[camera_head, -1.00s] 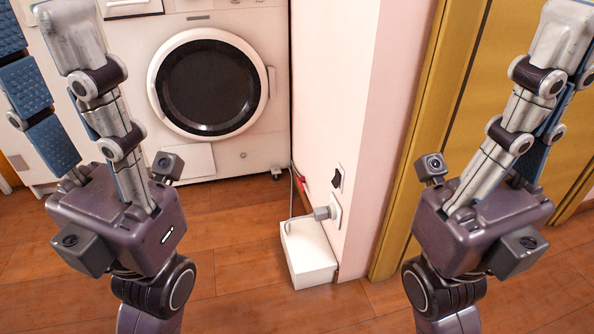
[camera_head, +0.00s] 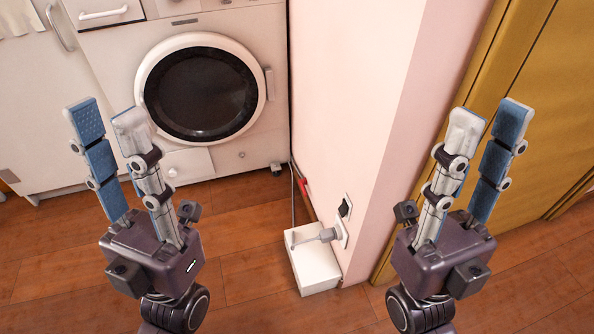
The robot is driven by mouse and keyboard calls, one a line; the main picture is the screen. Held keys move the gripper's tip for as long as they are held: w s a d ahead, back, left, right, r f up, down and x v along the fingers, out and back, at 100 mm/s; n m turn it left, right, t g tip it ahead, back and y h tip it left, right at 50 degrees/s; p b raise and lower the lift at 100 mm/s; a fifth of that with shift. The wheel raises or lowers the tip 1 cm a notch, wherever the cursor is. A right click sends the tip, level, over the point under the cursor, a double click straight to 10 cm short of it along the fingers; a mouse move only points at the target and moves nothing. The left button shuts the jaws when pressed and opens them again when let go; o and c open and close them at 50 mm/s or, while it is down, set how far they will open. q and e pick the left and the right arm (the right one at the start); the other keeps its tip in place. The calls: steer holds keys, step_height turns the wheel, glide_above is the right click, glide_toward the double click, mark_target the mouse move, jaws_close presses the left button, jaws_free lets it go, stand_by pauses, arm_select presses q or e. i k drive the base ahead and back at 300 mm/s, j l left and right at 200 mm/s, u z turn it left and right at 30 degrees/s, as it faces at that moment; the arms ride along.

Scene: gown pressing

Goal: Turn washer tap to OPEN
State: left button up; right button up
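The white washer (camera_head: 165,60) with a dark round door (camera_head: 205,92) stands at the back left. On the pink wall to its right, a grey fitting (camera_head: 328,235) sticks out from a white plate above a white box. A small red part (camera_head: 303,187) sits further back, low on the wall by a grey hose (camera_head: 292,200). I cannot tell for sure which of these is the tap, or its setting. My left gripper (camera_head: 106,112) is raised, open and empty, in front of the washer's left side. My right gripper (camera_head: 489,120) is raised, open and empty, right of the wall corner.
The white box (camera_head: 318,272) stands on the wooden floor (camera_head: 250,240) against the wall. A dark socket or switch (camera_head: 345,207) is above the fitting. A yellow door frame (camera_head: 450,110) stands at the right. White cabinets (camera_head: 35,110) are at the left.

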mark_target(302, 182)
steer(key=i+j+z, duration=0.1)
steer(key=j, duration=0.35)
steer(key=i+j+z, duration=0.1)
steer(key=i+j, duration=0.15)
steer(key=j, duration=0.2)
steer(key=i+j+z, duration=0.1)
steer(key=j, duration=0.35)
steer(key=i+j, duration=0.15)
steer(key=j, duration=0.3)
steer(key=i+j+z, duration=0.15)
steer(key=j, duration=0.35)
steer(key=i+j+z, duration=0.1)
steer(key=j, duration=0.4)
steer(key=k+j, duration=0.1)
steer(key=j, duration=0.25)
steer(key=k+j+z, duration=0.1)
steer(key=j, duration=0.3)
steer(key=k+j, duration=0.1)
steer(key=j, duration=0.25)
steer(key=k+j+z, duration=0.1)
steer(key=j, duration=0.3)
steer(key=k+j, duration=0.15)
steer(key=j, duration=0.2)
